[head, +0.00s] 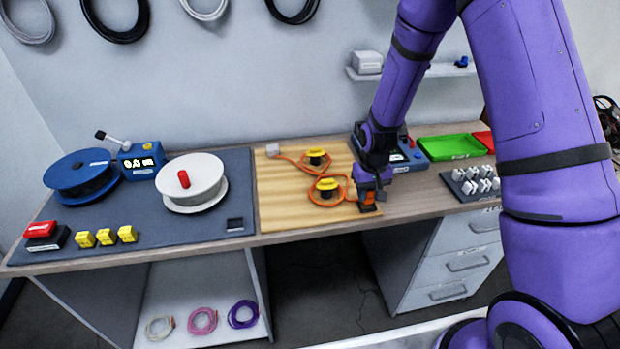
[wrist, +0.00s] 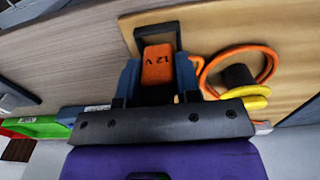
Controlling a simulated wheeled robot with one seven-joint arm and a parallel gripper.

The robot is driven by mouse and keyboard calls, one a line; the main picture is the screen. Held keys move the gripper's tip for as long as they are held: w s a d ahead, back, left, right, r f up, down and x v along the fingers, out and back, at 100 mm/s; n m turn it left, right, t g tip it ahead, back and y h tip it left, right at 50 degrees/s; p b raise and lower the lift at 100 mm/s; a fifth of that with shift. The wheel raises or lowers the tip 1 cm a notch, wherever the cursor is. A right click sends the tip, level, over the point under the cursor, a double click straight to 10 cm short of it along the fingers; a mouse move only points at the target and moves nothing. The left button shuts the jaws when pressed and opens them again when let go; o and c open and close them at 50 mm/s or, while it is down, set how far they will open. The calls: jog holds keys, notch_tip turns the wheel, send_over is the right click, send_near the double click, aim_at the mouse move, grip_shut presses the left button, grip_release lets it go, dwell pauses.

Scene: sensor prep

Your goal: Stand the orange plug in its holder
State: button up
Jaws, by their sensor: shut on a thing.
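The orange plug (head: 369,197), marked "12 V" in the wrist view (wrist: 158,64), is between the blue fingers of my gripper (head: 369,186), which is shut on it. The dark holder (head: 367,209) is at the right front of the wooden board, directly below the plug. In the wrist view the holder's dark frame (wrist: 157,29) shows just beyond the plug's end. I cannot tell whether the plug is inside the holder or just above it. An orange cable (head: 312,193) loops around two yellow-topped posts (head: 327,184) on the board.
The wooden board (head: 283,212) lies mid-bench. Left are a white spool (head: 193,180), a blue spool (head: 80,175) and yellow blocks (head: 106,237). Right are a blue device (head: 408,158), a green tray (head: 452,147) and a rack of grey parts (head: 474,182).

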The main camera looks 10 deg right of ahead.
jog(key=shift+f, duration=0.9)
dwell(0.7)
jog(key=o, duration=1)
jog(key=shift+r, duration=4)
jog(key=shift+r, duration=0.1)
